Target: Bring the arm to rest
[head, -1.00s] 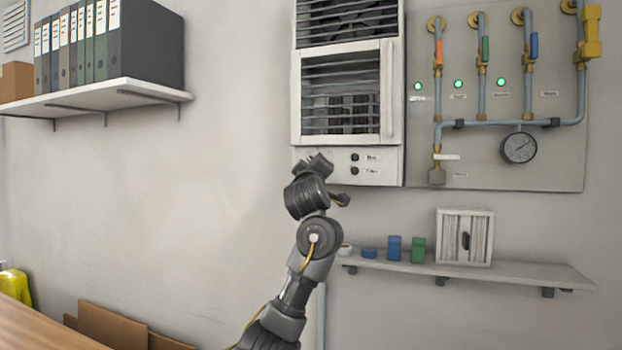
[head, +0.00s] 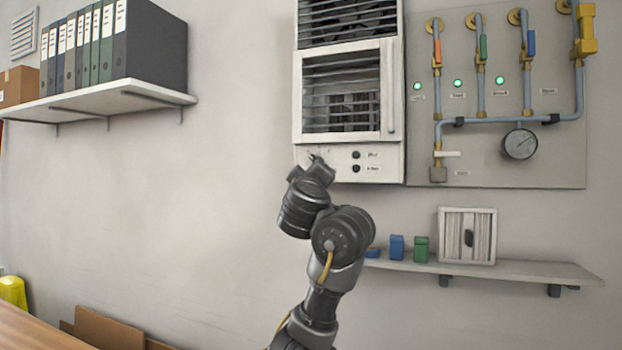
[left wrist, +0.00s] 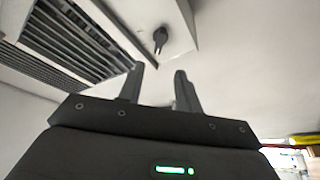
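My left arm rises from the bottom middle of the head view, and its gripper (head: 314,168) is raised in front of the lower left of a white wall unit (head: 398,155). In the left wrist view my left gripper (left wrist: 158,82) has its two fingers apart with nothing between them. Beyond the fingertips a black knob (left wrist: 160,38) shows on the unit's pale panel, apart from the fingers. The fingers are too small in the head view to judge contact with the unit. My right gripper is in neither view.
A pipe panel (head: 545,165) with coloured valves and a gauge (head: 520,144) is right of the unit. A binder shelf (head: 95,101) is at upper left. Bare wall lies between.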

